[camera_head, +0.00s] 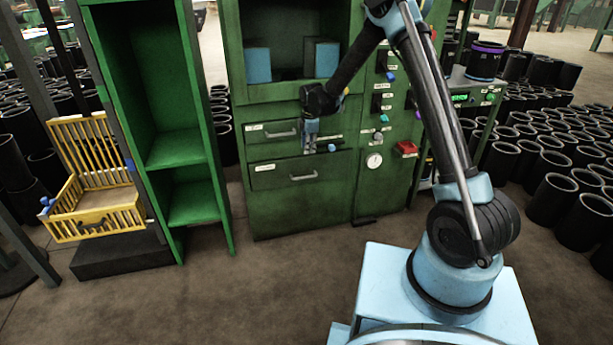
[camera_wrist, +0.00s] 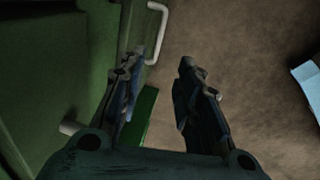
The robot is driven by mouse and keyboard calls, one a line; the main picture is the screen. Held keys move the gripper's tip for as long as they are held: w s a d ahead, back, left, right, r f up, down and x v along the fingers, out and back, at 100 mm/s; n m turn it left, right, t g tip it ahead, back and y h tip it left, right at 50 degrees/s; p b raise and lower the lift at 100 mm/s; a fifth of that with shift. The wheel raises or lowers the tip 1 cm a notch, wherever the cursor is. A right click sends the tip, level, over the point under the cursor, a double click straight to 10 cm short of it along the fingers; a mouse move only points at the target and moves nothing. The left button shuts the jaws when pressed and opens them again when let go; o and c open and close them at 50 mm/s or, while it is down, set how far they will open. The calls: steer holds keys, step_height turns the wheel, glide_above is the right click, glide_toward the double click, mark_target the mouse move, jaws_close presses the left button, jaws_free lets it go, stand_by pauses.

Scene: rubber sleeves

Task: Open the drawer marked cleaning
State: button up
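A green cabinet (camera_head: 340,198) has two drawers in its front, one above the other. The upper drawer (camera_head: 262,142) and the lower drawer (camera_head: 265,185) each carry a small white label at the left, too small to read. Each has a pale bar handle; the lower handle (camera_head: 304,176) is in full view. My gripper (camera_head: 310,147) hangs at the right part of the upper drawer and hides some of it. In the wrist view my gripper (camera_wrist: 158,75) has its fingers spread with nothing between them. A pale handle (camera_wrist: 157,35) lies just beyond the fingertips; I cannot tell which drawer it belongs to.
Right of the drawers is a panel with switches, a gauge (camera_head: 374,161) and a red button (camera_head: 406,148). Blue boxes (camera_head: 258,65) sit in the opening above. A green shelf (camera_head: 181,150) and yellow crate (camera_head: 92,222) stand left. Floor before the cabinet is clear.

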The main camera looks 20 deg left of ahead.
mark_target(306, 177)
steer(key=w+f, duration=0.1)
steer(key=f, duration=0.4)
steer(key=a+f, duration=0.1)
steer(key=f, duration=0.5)
steer(key=w+f, duration=0.1)
steer(key=f, duration=0.5)
steer(key=shift+w+a+f, duration=0.1)
steer(key=shift+w+a, duration=0.25)
steer(key=shift+a, duration=0.05)
jaws_close()
